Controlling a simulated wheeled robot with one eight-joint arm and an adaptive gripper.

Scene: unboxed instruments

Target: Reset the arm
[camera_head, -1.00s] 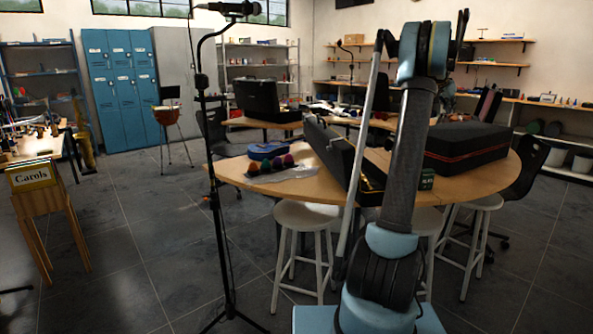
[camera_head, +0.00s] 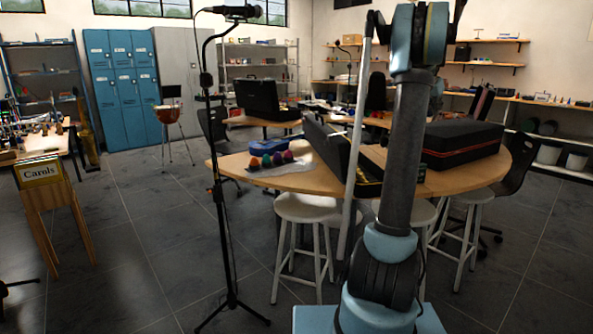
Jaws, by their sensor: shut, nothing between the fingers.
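My arm rises from the bottom right of the head view, through a blue and black lower joint and a dark upright link, to a blue joint at the top edge. Dark parts show beside that top joint, but I cannot make out my gripper or its fingers among them. A long thin grey rod (camera_head: 357,140) runs down just left of the arm; I cannot tell what it belongs to.
A wooden table (camera_head: 310,182) behind the arm bears an open black case (camera_head: 335,145), a closed black case (camera_head: 462,137) and coloured balls. White stools (camera_head: 305,208) stand under it. A microphone stand (camera_head: 222,200) is at left, near a wooden "Carols" stand (camera_head: 42,172). The floor between them is clear.

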